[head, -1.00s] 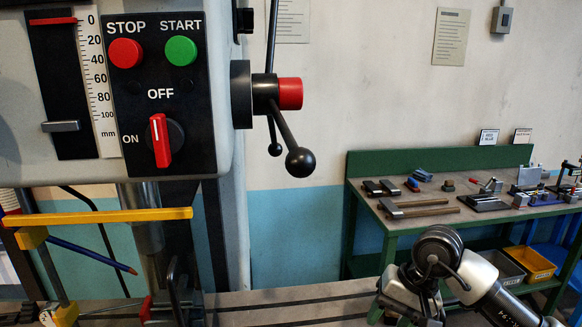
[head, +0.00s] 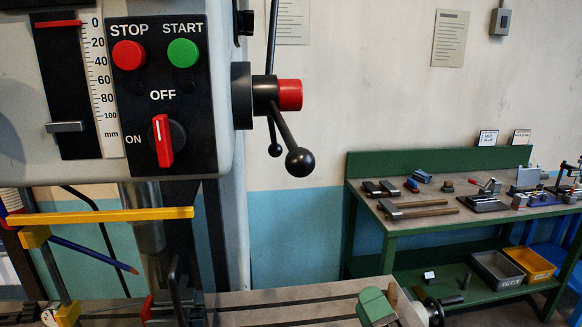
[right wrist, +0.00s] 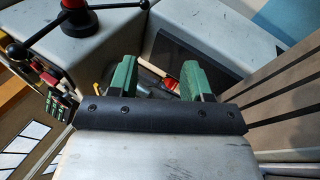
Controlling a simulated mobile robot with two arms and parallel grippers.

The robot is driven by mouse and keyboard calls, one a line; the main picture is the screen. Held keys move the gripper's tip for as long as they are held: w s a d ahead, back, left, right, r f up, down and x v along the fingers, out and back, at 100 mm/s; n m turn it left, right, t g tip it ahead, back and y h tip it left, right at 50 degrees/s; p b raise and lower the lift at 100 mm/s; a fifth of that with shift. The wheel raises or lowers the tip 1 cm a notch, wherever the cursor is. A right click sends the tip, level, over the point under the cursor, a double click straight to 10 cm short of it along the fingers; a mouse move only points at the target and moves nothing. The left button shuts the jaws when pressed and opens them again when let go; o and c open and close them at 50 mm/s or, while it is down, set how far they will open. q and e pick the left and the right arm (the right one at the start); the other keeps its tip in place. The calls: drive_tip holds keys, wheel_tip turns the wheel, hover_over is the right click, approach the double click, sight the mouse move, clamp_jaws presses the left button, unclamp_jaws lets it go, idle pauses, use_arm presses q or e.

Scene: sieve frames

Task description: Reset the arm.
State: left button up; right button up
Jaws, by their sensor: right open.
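My right gripper (head: 377,306) shows at the bottom of the head view, low over the right part of the drill press table (head: 290,300). Only its green fingers show there. In the right wrist view the two green fingers (right wrist: 160,80) stand well apart with nothing held between them. My left gripper is in neither view.
The drill press control panel (head: 160,95) fills the upper left, with a black feed lever (head: 297,160) sticking out right. A yellow bar (head: 110,215) crosses below the panel. A green workbench (head: 430,165) with several tools stands at the back right.

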drive_tip(key=s+d+f+m+g+h, duration=0.4)
drive_tip(key=f+m+h, duration=0.1)
drive_tip(key=f+m, duration=0.35)
drive_tip(key=s+d+f+m+g+h, duration=0.3)
drive_tip(key=d+f+m+g+h, duration=0.1)
drive_tip(key=f+m, duration=0.45)
drive_tip(key=s+f+m+g, duration=0.3)
drive_tip(key=s+f+g, duration=0.15)
drive_tip(key=s, duration=0.35)
drive_tip(key=s+f+m+g, duration=0.4)
drive_tip(key=s+g, duration=0.1)
drive_tip(key=s, duration=0.3)
wheel_tip(320, 180, down, 25)
drive_tip(key=g, duration=0.1)
drive_tip(key=s+d+f+g, duration=0.1)
drive_tip(key=s+d+f, duration=0.1)
drive_tip(key=s+f, duration=1.4)
drive_tip(key=shift+d+n+y, duration=0.25)
drive_tip(key=shift+n+y, duration=0.05)
drive_tip(key=shift+n, duration=0.1)
drive_tip(key=shift+g, duration=0.25)
